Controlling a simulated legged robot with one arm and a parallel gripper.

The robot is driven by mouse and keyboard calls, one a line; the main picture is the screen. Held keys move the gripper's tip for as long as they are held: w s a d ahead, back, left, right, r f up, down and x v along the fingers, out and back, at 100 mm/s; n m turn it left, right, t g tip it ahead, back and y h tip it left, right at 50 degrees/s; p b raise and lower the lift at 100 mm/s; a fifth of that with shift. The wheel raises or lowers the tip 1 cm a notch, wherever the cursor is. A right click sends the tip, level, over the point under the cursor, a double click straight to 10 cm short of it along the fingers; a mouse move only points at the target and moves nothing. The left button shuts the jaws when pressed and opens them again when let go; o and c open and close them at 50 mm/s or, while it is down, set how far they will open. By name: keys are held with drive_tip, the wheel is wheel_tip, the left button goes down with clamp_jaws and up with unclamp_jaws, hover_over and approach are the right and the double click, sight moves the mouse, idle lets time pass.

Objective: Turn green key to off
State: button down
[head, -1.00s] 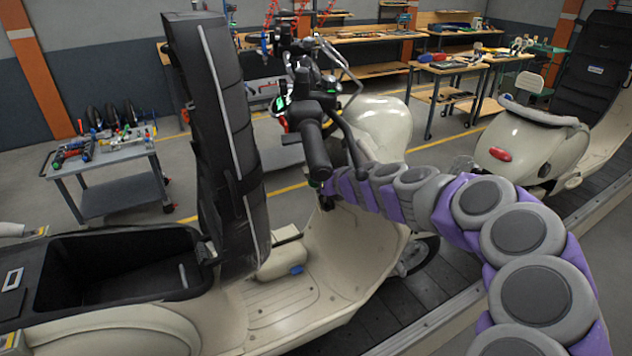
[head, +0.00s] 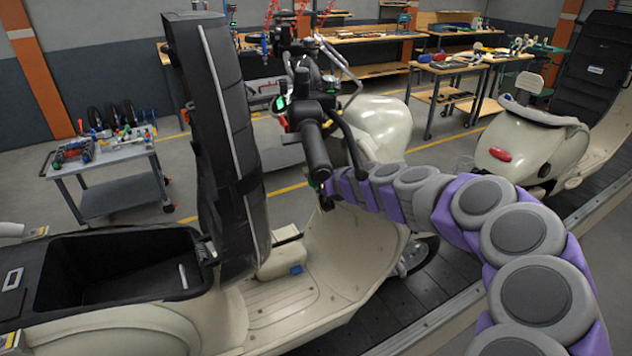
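A cream scooter (head: 330,250) stands in front of me with its black seat (head: 225,140) tipped up and its handlebar grip (head: 316,150) pointing toward me. A tiny green patch (head: 315,184) shows just below the grip, at the end of my purple and grey arm; it may be the green key, but it is too small to be sure. My arm reaches in from the lower right, and its tip is beside this spot, below the grip. My gripper (head: 325,198) is small, dark and partly hidden there. I cannot tell its finger opening or whether it touches the key.
The open storage bin (head: 60,262) under the seat is at the lower left. A grey tool cart (head: 115,180) stands behind it. Wooden workbenches (head: 400,38) line the back wall. A second cream scooter (head: 530,150) stands at the right on the dark slat conveyor (head: 395,290).

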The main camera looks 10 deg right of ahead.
drive_tip(key=shift+s+a+f, duration=0.15)
drive_tip(key=shift+a+f, duration=0.05)
drive_tip(key=shift+f, duration=0.35)
drive_tip(key=shift+s+a+f, duration=0.1)
drive_tip(key=shift+a+f, duration=0.05)
drive_tip(key=shift+f, duration=0.35)
idle(1.5)
drive_tip(key=shift+s, duration=0.1)
drive_tip(key=w+r+p+v, duration=0.1)
drive_tip(key=p+v, duration=0.3)
drive_tip(key=v, duration=0.4)
drive_tip(key=shift+d+r, duration=0.25)
drive_tip(key=shift+r, duration=0.05)
idle(0.8)
drive_tip(key=shift+s, duration=0.1)
